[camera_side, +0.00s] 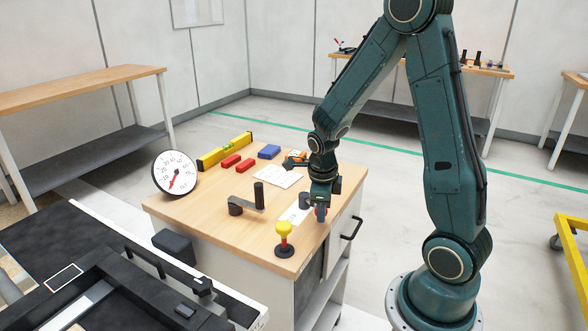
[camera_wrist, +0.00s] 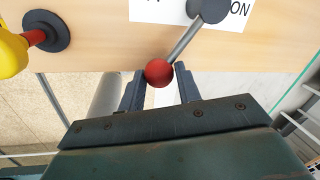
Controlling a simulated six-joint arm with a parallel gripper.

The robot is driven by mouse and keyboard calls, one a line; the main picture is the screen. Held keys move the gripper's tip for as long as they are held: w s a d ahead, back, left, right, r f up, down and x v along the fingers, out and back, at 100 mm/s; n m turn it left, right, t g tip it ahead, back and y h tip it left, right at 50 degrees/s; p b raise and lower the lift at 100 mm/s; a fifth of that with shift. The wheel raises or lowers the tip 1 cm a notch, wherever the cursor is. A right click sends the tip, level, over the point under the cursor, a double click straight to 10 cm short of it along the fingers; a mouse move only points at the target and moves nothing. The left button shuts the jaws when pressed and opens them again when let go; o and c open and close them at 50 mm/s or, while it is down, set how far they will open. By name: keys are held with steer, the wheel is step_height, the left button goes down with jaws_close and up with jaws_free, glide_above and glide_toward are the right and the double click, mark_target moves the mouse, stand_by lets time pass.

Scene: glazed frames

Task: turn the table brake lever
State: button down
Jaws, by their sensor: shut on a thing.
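The brake lever has a red ball knob (camera_wrist: 158,73) on a thin metal rod (camera_wrist: 184,43) that runs to a dark grey hub (camera_wrist: 208,9). The hub sits over a white card (camera_wrist: 170,9) on which "ON" can be read; the rest of the lettering is hidden or out of view. My gripper (camera_wrist: 161,78) is shut on the red knob, with one finger on each side of it. In the side view my gripper (camera_side: 321,208) points down at the front right edge of the wooden table, and it covers part of the lever.
A yellow-topped knob (camera_side: 284,232) stands left of my gripper, close by. A dark crank handle (camera_side: 247,199) stands mid-table.

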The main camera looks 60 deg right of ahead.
steer(key=shift+w+a, duration=0.2)
steer(key=shift+w, duration=0.25)
steer(key=c, duration=1)
jaws_free()
steer(key=shift+c, duration=0.2)
steer(key=shift+r, duration=0.1)
steer(key=shift+s+a+r, duration=0.1)
steer(key=shift+s+r, duration=0.05)
steer(key=shift+r, duration=0.85)
step_height(320, 180, up, 11)
steer(key=a, duration=0.2)
steer(key=shift+s+r, duration=0.2)
steer(key=shift+s, duration=0.2)
steer(key=shift+a, duration=0.1)
